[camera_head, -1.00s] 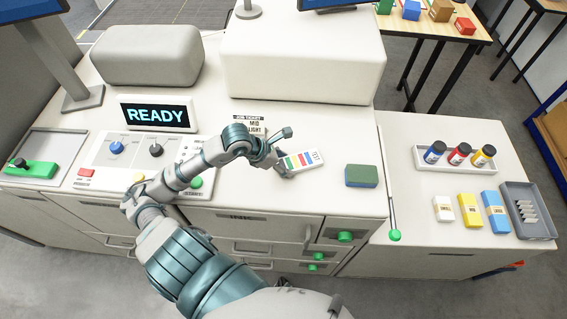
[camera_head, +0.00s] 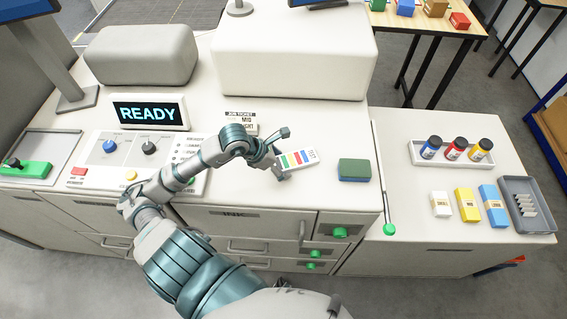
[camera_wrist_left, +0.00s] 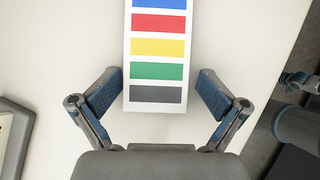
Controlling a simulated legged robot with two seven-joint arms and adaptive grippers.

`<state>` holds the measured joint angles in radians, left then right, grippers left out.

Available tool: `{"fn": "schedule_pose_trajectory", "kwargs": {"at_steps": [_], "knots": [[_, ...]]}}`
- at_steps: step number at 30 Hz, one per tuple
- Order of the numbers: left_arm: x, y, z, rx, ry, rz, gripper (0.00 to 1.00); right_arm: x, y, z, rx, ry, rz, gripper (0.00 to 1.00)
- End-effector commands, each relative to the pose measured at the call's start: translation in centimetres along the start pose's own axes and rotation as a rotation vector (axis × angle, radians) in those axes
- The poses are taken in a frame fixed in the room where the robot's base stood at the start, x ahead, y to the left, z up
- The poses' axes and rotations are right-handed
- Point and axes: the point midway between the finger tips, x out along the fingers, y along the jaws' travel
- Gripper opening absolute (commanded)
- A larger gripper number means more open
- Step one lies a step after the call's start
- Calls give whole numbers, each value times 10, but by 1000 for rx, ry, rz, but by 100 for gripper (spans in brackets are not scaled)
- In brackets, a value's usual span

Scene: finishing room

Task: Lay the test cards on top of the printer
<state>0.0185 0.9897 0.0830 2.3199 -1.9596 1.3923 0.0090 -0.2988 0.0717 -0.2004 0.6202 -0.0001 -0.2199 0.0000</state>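The test cards (camera_head: 299,159) lie on the white worktop, with a striped card on top; its blue, red, yellow, green and grey bars also show in the left wrist view (camera_wrist_left: 158,48). My left gripper (camera_head: 282,156) is at the cards' left end. In the left wrist view its two fingers (camera_wrist_left: 160,88) are open, one on each side of the card's grey-bar end, with small gaps. The large white raised housing (camera_head: 295,75) behind the worktop looks like part of the printer; its top is partly cut off by the frame. My right gripper is out of view.
A job ticket (camera_head: 241,120) stands behind my left gripper, partly hidden. The READY display (camera_head: 148,112) and control panel (camera_head: 105,165) are left. Bottles stand in a white tray (camera_head: 416,157) at right.

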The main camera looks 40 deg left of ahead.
Motion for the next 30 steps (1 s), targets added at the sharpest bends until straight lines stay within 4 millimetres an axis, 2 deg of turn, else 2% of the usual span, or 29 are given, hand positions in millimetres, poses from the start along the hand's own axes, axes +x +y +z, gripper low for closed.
{"fn": "schedule_pose_trajectory", "kwargs": {"at_steps": [8, 14, 16, 24, 30], "knots": [[0, 1, -1, 1, 10, 3, 87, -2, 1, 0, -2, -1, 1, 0], [-15, 1, 10, 2, 6, 5, 87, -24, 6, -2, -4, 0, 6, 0], [-28, 3, 6, 3, 4, 11, 87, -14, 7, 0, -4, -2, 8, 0], [-91, 1, 8, 3, -1, 10, 87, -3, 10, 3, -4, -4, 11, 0], [-122, 0, 9, 4, -1, 9, 87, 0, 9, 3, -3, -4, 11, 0]]}}
